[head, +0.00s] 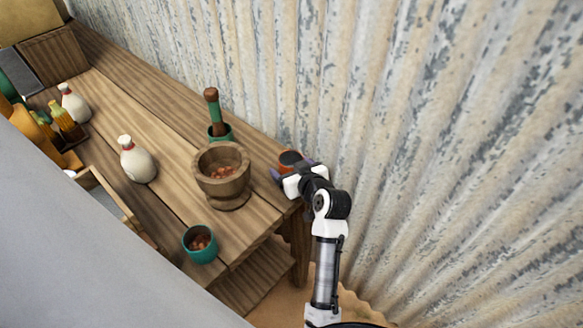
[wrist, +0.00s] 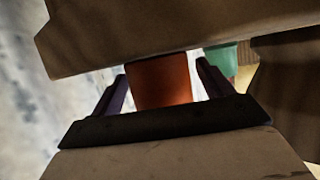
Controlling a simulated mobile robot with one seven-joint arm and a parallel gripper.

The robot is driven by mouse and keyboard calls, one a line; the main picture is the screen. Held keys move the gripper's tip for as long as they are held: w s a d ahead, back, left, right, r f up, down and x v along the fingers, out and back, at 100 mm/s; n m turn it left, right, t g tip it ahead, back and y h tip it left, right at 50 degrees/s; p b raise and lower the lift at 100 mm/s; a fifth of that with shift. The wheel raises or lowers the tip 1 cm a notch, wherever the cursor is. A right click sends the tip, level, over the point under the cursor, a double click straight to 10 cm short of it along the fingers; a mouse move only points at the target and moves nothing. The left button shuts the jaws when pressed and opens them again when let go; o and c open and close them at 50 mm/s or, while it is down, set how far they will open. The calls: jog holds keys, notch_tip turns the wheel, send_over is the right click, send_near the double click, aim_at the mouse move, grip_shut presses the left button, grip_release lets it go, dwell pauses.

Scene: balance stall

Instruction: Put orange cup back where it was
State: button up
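The orange cup (head: 289,158) stands at the far right end of the wooden table, close to the corrugated wall. My gripper (head: 292,170) is at the cup, with one purple finger on either side. In the wrist view the cup (wrist: 160,80) shows as an orange shape between the two fingers (wrist: 165,85). The fingers are spread wider than the cup, and a narrow gap shows on its right side. The left finger is very near the cup's edge; contact there is unclear. The cup's inside looks dark and its lower part is partly hidden by my gripper.
A wooden mortar (head: 222,180) stands left of the cup. A teal cup with a pestle (head: 213,112) stands behind it, and a teal bowl (head: 200,244) near the front edge. White bottles (head: 138,160) stand further left. The corrugated wall (head: 430,130) is close on the right.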

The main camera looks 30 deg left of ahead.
jog(key=shift+r, duration=0.2)
jog(key=b+v, duration=0.2)
jog(key=v, duration=1)
